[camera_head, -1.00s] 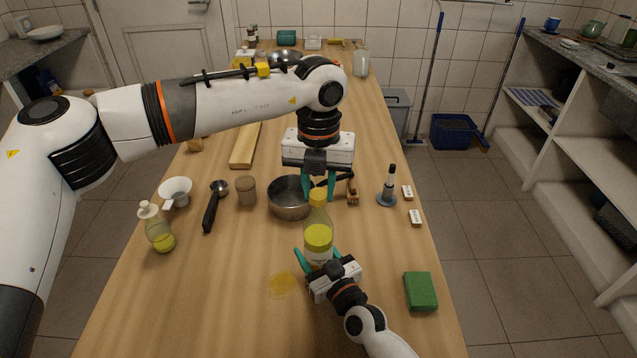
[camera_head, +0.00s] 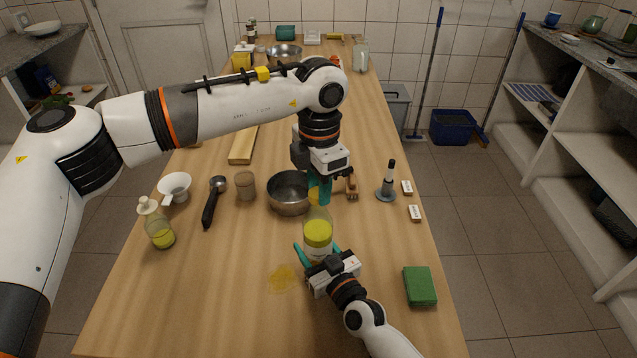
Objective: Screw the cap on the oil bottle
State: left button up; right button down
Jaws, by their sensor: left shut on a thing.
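The oil bottle (camera_head: 318,235) stands upright on the table, clear with yellow-green oil and a pale label low down. Its yellow cap (camera_head: 314,195) is at the neck, partly hidden by my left gripper's fingers. My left gripper (camera_head: 320,190) points down from above and is shut on the cap. I cannot tell how far the cap is threaded. My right gripper (camera_head: 317,251) is low at the near side of the bottle, with one teal finger to each side of it. Whether those fingers press on the glass is unclear.
A steel pot (camera_head: 288,207) stands just behind and left of the bottle. A yellow oil puddle (camera_head: 283,279) lies in front. A green sponge (camera_head: 420,287) is at right, a second oil bottle (camera_head: 160,232) at left. The table's front left is clear.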

pick_arm(q)
jog(key=m, duration=1.2)
jog(key=shift+s+m, duration=0.1)
jog(key=shift+m, duration=0.2)
jog(key=m, duration=0.3)
jog(key=shift+a+m, duration=0.1)
jog(key=shift+m, duration=0.3)
jog(key=m, duration=0.8)
jog(key=shift+a, duration=0.1)
jog(key=m, duration=0.7)
jog(key=shift+a+m, duration=0.1)
jog(key=shift+m, duration=0.3)
jog(key=o, duration=1)
